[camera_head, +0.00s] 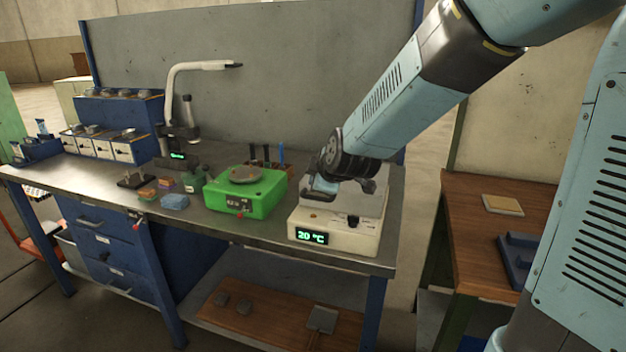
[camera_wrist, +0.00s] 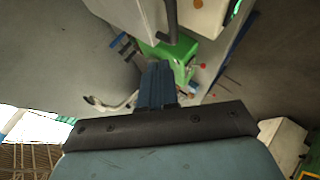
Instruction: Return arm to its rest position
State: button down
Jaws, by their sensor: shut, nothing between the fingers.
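My gripper (camera_head: 322,188) is at the end of my light-blue arm, which reaches down from the upper right in the head view. It is in front of or just above the white furnace unit (camera_head: 345,237), whose display reads 20 °C; I cannot tell whether they touch. In the wrist view my gripper (camera_wrist: 157,85) shows as dark blue fingers held together, with nothing between them. Part of the white furnace unit (camera_wrist: 205,18) shows at the top of that view. My wrist hides some of the furnace's upper part in the head view.
A green scale (camera_head: 262,200) with a round plate stands left of the furnace on the metal workbench (camera_head: 120,195). Small coloured blocks (camera_head: 175,202) lie further left. A microscope-like stand (camera_head: 187,110) rises behind. A wooden table (camera_head: 475,240) is at right, beyond a gap.

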jog(key=s+d+r+m+g+h, duration=0.1)
jog(key=s+d+r+m, duration=0.3)
jog(key=s+d+m, duration=0.4)
jog(key=s+d+r+m+g+h, duration=0.2)
jog(key=s+d+m, duration=0.6)
jog(key=s, duration=0.9)
jog(key=d+r+g, duration=0.1)
jog(key=d+r, duration=0.1)
jog(key=d, duration=0.1)
jog(key=shift+s+d+r, duration=0.2)
jog(key=shift+s+d, duration=0.05)
jog(key=shift+d, duration=0.15)
jog(key=c, duration=1.9)
grip_release()
